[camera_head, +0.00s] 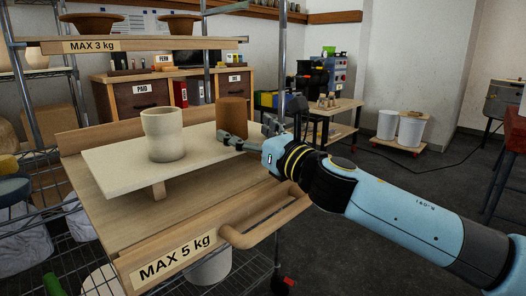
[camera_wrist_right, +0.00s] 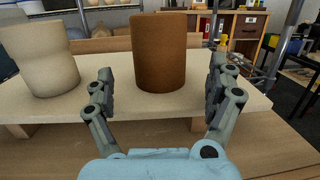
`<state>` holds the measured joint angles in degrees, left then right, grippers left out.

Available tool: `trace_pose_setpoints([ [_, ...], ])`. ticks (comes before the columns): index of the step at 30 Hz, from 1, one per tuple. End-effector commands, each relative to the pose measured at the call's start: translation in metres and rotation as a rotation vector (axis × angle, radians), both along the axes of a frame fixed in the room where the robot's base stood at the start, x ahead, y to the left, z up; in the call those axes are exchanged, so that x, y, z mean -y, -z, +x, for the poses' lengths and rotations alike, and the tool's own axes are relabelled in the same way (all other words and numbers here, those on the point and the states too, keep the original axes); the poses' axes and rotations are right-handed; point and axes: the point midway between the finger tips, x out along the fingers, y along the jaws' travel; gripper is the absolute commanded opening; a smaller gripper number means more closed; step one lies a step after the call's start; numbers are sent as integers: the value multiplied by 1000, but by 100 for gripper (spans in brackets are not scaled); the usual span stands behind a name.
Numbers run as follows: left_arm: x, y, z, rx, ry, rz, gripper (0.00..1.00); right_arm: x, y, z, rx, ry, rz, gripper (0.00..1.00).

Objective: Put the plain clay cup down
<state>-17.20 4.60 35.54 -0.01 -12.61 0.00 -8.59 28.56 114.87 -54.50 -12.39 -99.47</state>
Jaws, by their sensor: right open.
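A brown, straight-sided clay cup (camera_head: 232,115) stands upright on a pale board (camera_head: 112,158). In the right wrist view the brown cup (camera_wrist_right: 159,52) is between the two fingers of my right gripper (camera_wrist_right: 163,90), with a gap on each side. My right gripper (camera_head: 235,141) is open and empty, close in front of the cup at board height. A cream cup with a stepped side (camera_head: 163,136) stands upright left of it on the same board. My left gripper is not in view.
The board rests on supports on a wooden shelf marked MAX 5 kg, with a handle (camera_head: 262,228) at its front. A shelf marked MAX 3 kg (camera_head: 140,45) hangs above, and a metal post (camera_head: 280,100) stands right of the brown cup. The board's front left is clear.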

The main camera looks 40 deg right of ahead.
Motion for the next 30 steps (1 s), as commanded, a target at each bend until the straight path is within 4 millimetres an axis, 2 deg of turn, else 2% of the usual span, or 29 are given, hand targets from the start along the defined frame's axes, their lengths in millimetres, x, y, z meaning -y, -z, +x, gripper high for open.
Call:
trace_pose_setpoints([
  [1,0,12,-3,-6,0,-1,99,-1,10,-12,-5,-4,-7,89],
  [3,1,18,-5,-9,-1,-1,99,-1,11,-27,-6,-4,-8,89],
  [6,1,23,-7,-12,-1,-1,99,-1,11,-44,-4,-3,-5,89],
  [10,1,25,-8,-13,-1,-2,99,-1,10,-56,-2,-2,-2,89],
  [30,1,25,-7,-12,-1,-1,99,-1,9,-61,1,0,1,89],
])
